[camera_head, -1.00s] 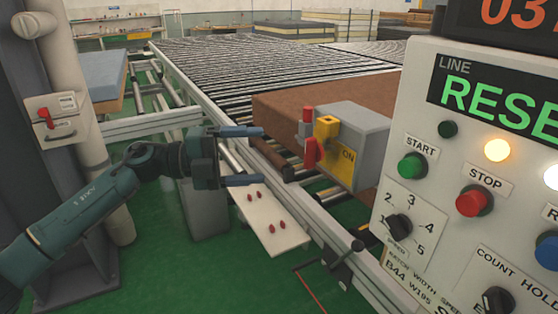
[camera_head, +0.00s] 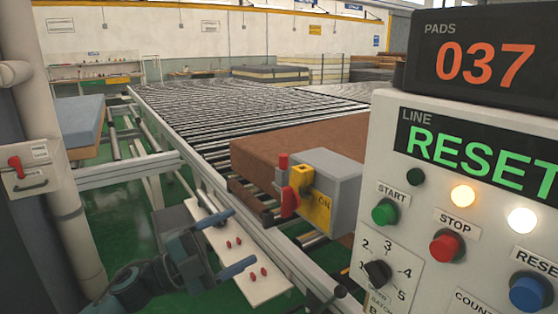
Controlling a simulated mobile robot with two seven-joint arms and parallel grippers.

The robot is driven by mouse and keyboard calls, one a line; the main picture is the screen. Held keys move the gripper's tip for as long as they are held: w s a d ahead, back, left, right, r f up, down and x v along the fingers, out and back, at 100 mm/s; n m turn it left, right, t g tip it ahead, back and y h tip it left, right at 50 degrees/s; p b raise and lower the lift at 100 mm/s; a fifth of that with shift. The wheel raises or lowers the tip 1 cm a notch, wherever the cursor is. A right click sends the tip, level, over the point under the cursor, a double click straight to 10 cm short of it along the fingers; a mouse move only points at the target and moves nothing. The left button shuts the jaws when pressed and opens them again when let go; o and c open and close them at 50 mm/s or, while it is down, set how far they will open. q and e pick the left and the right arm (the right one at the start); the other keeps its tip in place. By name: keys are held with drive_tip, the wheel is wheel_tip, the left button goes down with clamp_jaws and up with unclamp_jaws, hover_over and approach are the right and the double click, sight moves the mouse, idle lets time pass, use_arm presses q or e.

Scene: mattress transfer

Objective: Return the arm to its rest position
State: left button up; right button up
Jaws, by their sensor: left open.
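My left gripper (camera_head: 226,243) is low in the head view, left of centre. Its two fingers are spread apart with nothing between them. It is over or in front of a white plate (camera_head: 262,287) that carries several small red parts; I cannot tell whether they touch. The left arm comes in from the lower left and its lower links run out of the picture. My right gripper is not in view.
A control panel (camera_head: 412,225) with lit lamps fills the right, under a counter reading 037 (camera_head: 484,52). A grey switch box (camera_head: 337,188) stands beside a brown pad (camera_head: 262,148) on the roller conveyor (camera_head: 215,105). A pipe (camera_head: 62,185) stands at left.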

use_arm(q)
drive_tip(key=s+a+f+n+y+p, duration=0.1)
drive_tip(key=s+f+n+y, duration=0.6)
drive_tip(key=s+f+n, duration=0.4)
drive_tip(key=s+a+f+n+y+p, duration=0.2)
drive_tip(key=s+f+n+y, duration=0.6)
drive_tip(key=f, duration=0.8)
drive_tip(key=s+n, duration=0.3)
drive_tip(key=n, duration=0.1)
drive_tip(key=shift+s+t, duration=0.15)
drive_tip(key=shift+t, duration=0.25)
drive_tip(key=shift+c, duration=0.6)
